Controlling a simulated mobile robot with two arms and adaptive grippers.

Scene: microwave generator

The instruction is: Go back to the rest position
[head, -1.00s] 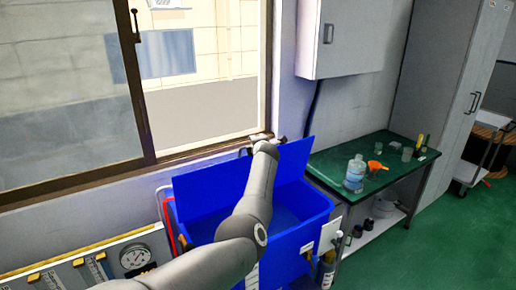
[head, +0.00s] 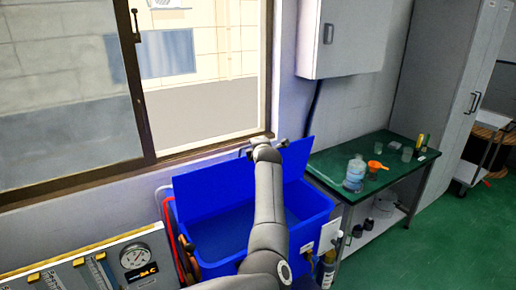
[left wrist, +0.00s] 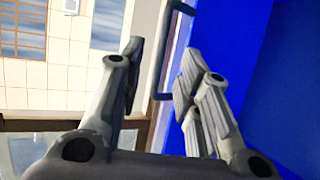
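My left gripper (head: 264,143) is at the top edge of the raised blue lid (head: 222,186), in front of the window. In the left wrist view its two fingers (left wrist: 158,72) are apart, with a visible gap and nothing clamped between them. A dark blue bar like a handle (left wrist: 160,72) shows in that gap, beside the blue lid surface (left wrist: 245,60); I cannot tell how far it is from the fingers. The blue box (head: 225,232) stands open below, partly hidden by my left arm. My right gripper is in neither view.
A green-topped table (head: 335,163) with a clear bottle (head: 354,175) and an orange funnel (head: 376,166) stands right of the box. A gauge panel (head: 110,268) is at lower left. A grey wall cabinet (head: 345,40) hangs above the table. Green floor (head: 450,240) is clear at right.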

